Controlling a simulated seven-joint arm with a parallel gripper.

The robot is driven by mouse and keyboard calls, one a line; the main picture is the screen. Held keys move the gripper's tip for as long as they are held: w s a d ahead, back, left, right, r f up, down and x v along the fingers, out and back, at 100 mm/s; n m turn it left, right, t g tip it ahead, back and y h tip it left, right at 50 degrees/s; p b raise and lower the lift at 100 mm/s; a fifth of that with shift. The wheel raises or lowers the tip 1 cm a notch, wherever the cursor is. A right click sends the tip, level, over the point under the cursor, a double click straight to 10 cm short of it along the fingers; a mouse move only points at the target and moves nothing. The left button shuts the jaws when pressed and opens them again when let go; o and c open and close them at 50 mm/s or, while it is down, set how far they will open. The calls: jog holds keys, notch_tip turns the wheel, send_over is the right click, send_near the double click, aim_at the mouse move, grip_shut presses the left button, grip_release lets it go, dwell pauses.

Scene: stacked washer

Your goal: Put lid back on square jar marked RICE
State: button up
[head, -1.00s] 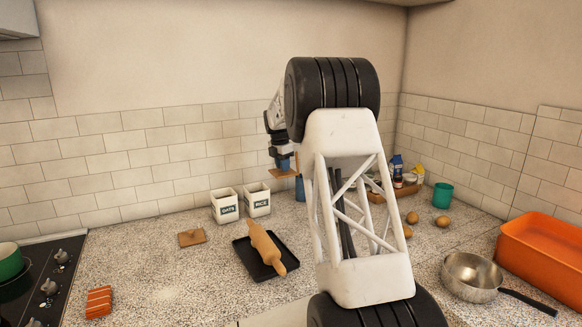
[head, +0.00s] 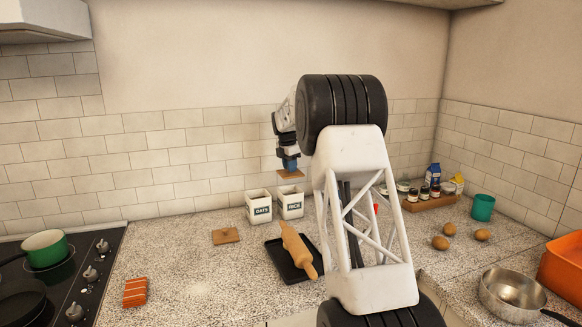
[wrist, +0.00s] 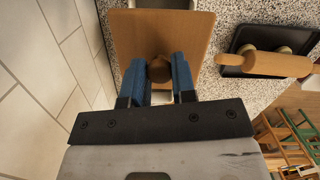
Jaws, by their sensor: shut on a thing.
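The square white jar marked RICE (head: 290,205) stands upright on the counter, its top open. My gripper (head: 290,165) is shut on the knob of a square wooden lid (head: 290,175). The lid is roughly level, above the RICE jar and apart from it. In the wrist view, the blue fingers of my gripper (wrist: 159,80) close on the round knob from both sides, and the lid (wrist: 185,38) hides most of what is beneath.
The jar marked OATS (head: 258,208) stands open just left. Another wooden lid (head: 226,236) lies on the counter (head: 190,270). A rolling pin (head: 298,248) rests across a black tray (head: 277,256) in front. The tiled wall (head: 215,160) is close behind.

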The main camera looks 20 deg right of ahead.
jog(key=shift+f, duration=0.25)
jog(key=shift+f, duration=2.95)
jog(key=shift+f, duration=0.2)
dwell(0.6)
dwell(0.3)
jog(key=o, duration=1.5)
jog(key=shift+r, duration=0.1)
jog(key=shift+r, duration=3.4)
